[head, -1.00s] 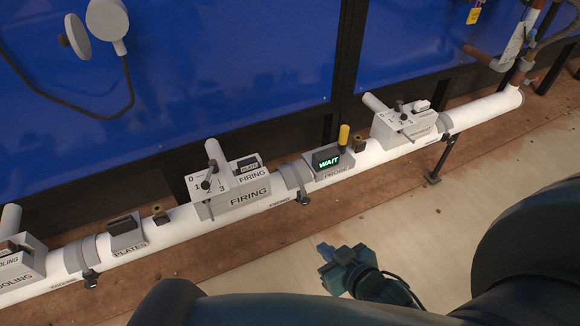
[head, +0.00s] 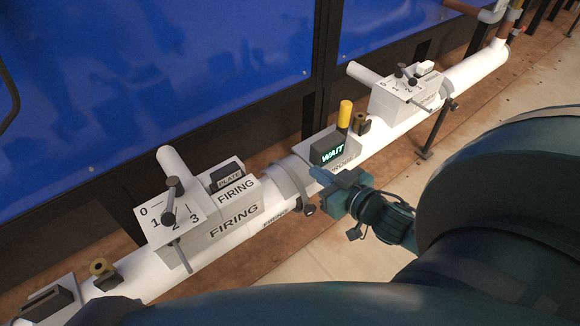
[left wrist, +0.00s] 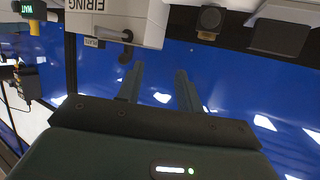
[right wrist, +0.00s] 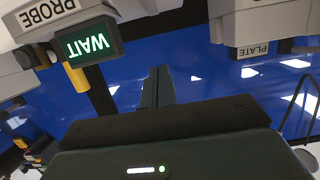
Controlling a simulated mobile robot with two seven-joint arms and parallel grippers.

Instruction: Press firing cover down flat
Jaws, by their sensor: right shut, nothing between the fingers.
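The firing box (head: 235,215) is grey-white, marked FIRING, and sits on the white pipe. On its top a dark piece with a PLATE label (head: 228,180) stands up behind the FIRING strip. I cannot tell which part is the firing cover or how far it is tilted. My right gripper (head: 318,178) is right of this box, near the WAIT unit; the right wrist view shows its fingers (right wrist: 158,72) together and empty. My left gripper is not made out in the head view; the left wrist view shows its fingers (left wrist: 160,75) apart and empty, with the FIRING box at the upper left.
The box has a dial and levers (head: 172,200) at its left. The PROBE box with the lit WAIT display (head: 333,154) and yellow post (head: 345,113) is to the right. Another dial box (head: 400,90) stands farther along. A blue panel (head: 150,80) stands behind the pipe.

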